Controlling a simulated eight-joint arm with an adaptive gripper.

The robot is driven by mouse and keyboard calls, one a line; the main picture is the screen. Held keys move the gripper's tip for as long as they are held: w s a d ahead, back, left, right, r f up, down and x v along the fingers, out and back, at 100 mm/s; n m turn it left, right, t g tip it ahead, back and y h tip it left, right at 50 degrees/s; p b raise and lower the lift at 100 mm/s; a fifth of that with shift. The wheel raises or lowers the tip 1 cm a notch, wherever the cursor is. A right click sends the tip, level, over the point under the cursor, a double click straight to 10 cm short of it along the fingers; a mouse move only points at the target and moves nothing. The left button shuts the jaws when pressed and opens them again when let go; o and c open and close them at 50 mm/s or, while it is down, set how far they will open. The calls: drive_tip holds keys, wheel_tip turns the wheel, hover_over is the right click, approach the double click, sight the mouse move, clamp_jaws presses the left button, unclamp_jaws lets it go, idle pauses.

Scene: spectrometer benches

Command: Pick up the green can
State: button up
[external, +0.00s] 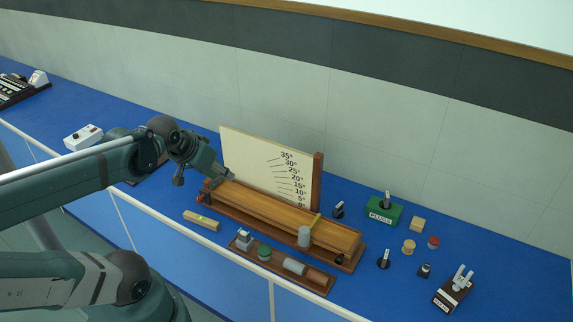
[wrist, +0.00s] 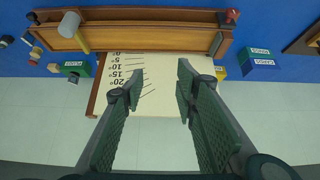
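A short green cylinder (external: 264,253), which looks like the green can, stands on a low brown wooden tray (external: 318,284) at the front of the blue bench, between a grey metal piece and a lying grey cylinder. It does not show clearly in the wrist view. My gripper (external: 228,174) is up and behind it to the left, over the left end of the wooden ramp and in front of the angle board. In the wrist view my gripper (wrist: 156,76) has its two fingers well apart, with nothing between them.
The angle board (external: 268,168) stands behind the wooden ramp (external: 285,215), which carries a grey cylinder (external: 304,237). A wooden block with a yellow top (external: 201,221) lies left of the tray. A green box (external: 383,211) and several small pieces stand to the right.

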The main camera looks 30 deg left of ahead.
drive_tip(key=shift+o, duration=0.5)
drive_tip(key=w+d+r+m+g+h, duration=0.1)
drive_tip(key=w+d+r+m+g, duration=0.2)
drive_tip(key=w+d, duration=1)
drive_tip(key=w+d+f+m+g, duration=0.1)
drive_tip(key=w+d+m, duration=0.25)
drive_tip(key=d, duration=0.45)
drive_tip(key=w+d+f+m, duration=0.2)
drive_tip(key=w+d, duration=0.3)
drive_tip(key=d, duration=0.3)
drive_tip(key=m+g+y, duration=0.1)
drive_tip(key=m+g, duration=0.2)
drive_tip(key=m, duration=0.4)
hover_over(428, 266)
drive_tip(key=f, duration=2.2)
drive_tip(key=shift+w+a+f, duration=0.15)
drive_tip(key=shift+a, duration=0.15)
drive_tip(key=shift+d+f, duration=0.2)
drive_tip(key=shift+d, duration=0.05)
drive_tip(key=shift+f, duration=0.1)
